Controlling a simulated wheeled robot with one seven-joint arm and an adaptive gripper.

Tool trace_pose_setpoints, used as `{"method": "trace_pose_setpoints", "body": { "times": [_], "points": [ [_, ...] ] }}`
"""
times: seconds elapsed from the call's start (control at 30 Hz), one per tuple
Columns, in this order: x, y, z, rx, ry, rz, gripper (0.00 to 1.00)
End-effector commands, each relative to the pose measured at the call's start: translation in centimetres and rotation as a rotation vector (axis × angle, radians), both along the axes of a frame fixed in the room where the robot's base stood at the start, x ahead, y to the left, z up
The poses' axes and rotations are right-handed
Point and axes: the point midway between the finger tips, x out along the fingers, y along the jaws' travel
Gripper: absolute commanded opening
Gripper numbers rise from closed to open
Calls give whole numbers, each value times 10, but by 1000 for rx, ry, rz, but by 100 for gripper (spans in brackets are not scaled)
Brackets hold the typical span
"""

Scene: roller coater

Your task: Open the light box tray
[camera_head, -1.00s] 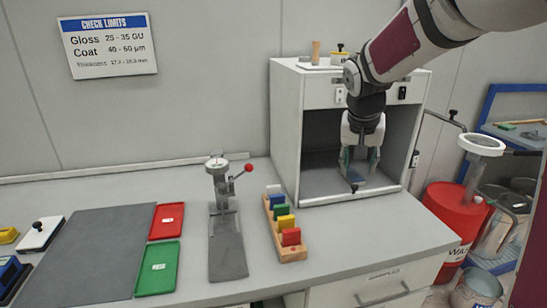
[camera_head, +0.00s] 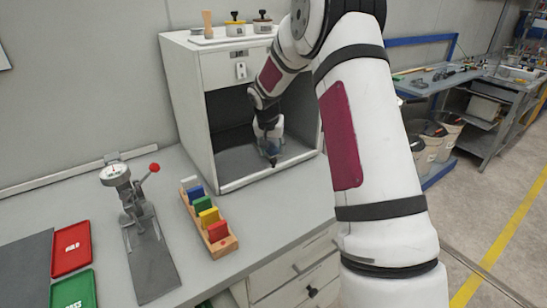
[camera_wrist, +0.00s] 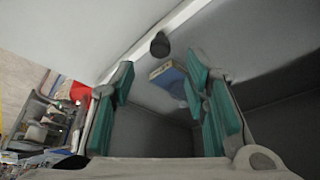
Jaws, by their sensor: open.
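The light box (camera_head: 188,110) is a white cabinet with an open front and a dark interior, standing on the bench. Its tray (camera_head: 237,180) forms the grey floor with a pale front edge, which also shows in the wrist view (camera_wrist: 181,22). A black knob (camera_wrist: 159,46) stands at that front edge; it shows below my fingers in the head view (camera_head: 273,162). My gripper (camera_head: 269,146) points down at the box opening. In the wrist view its green-padded fingers (camera_wrist: 160,72) are apart, with the knob just beyond their tips. A small blue-and-tan block (camera_wrist: 168,75) appears between the fingers.
A wooden rack (camera_head: 222,245) of coloured blocks stands on the bench in front of the box. A gauge stand (camera_head: 140,225) and red (camera_head: 71,248) and green (camera_head: 72,292) trays lie further left. Drawers (camera_head: 300,270) are below the bench.

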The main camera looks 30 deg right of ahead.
Motion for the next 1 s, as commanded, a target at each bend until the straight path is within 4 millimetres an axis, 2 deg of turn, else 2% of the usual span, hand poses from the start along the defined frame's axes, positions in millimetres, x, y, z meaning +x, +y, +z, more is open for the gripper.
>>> {"method": "trace_pose_setpoints", "body": {
  "times": [0.1, 0.3, 0.5, 0.77, 0.93, 0.97, 1.0],
  "points": [
    [5, -6, -22, 2, 3, -1, 42],
    [14, -13, -47, 1, 2, 0, 42],
    [17, -16, -57, 0, 0, 0, 42],
    [18, -16, -57, 0, 0, 1, 42],
    [17, -16, -57, 0, 0, 1, 6],
    [17, -16, -57, 0, 0, 1, 0],
    [17, -16, -57, 0, 0, 1, 0]
  ]
}}
